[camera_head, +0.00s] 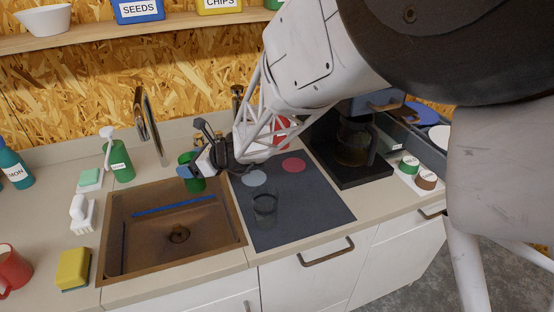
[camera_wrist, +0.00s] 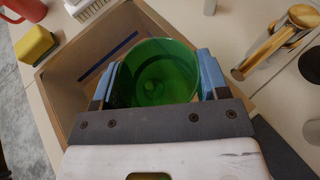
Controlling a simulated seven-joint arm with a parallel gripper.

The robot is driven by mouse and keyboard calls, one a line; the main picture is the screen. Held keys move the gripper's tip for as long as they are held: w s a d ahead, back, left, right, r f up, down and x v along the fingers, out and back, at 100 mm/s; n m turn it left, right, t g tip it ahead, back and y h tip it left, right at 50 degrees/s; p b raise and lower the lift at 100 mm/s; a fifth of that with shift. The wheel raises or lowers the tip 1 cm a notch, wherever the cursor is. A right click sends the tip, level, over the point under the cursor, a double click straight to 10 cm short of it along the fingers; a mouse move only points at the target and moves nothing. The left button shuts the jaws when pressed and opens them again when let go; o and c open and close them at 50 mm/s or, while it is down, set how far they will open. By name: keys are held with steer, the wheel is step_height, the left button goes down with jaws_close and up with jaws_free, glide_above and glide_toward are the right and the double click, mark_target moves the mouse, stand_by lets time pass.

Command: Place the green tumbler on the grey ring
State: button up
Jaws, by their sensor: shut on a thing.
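The green tumbler (camera_wrist: 165,70) is between the two blue fingers of my gripper (camera_wrist: 158,78), seen from above into its open mouth. In the head view the tumbler (camera_head: 196,185) is partly hidden by my gripper (camera_head: 190,170), which is shut on it above the back right part of the sink. The grey ring (camera_head: 255,178) looks like a flat light-grey round on the dark mat (camera_head: 310,215), just right of my gripper. A light round at the right edge of the wrist view may be the same ring.
A clear dark glass (camera_head: 265,207) stands on the mat in front of the grey ring. A red round (camera_head: 293,165) lies to its right. The faucet (camera_head: 150,125) rises behind the brown sink (camera_head: 150,260). A coffee maker (camera_head: 352,150) stands at the back right.

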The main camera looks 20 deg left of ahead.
stand_by(0.4)
steer(key=w+d, duration=0.9)
steer(key=w, duration=0.1)
steer(key=shift+d, duration=0.4)
steer(key=w+d, duration=0.1)
steer(key=w+d+f, duration=0.1)
steer(key=shift+w+d+f, duration=0.3)
steer(key=shift+w+d, duration=0.05)
steer(key=shift+d, duration=0.05)
steer(key=shift+f, duration=0.1)
stand_by(0.5)
steer(key=o, duration=1)
steer(key=shift+c, duration=0.2)
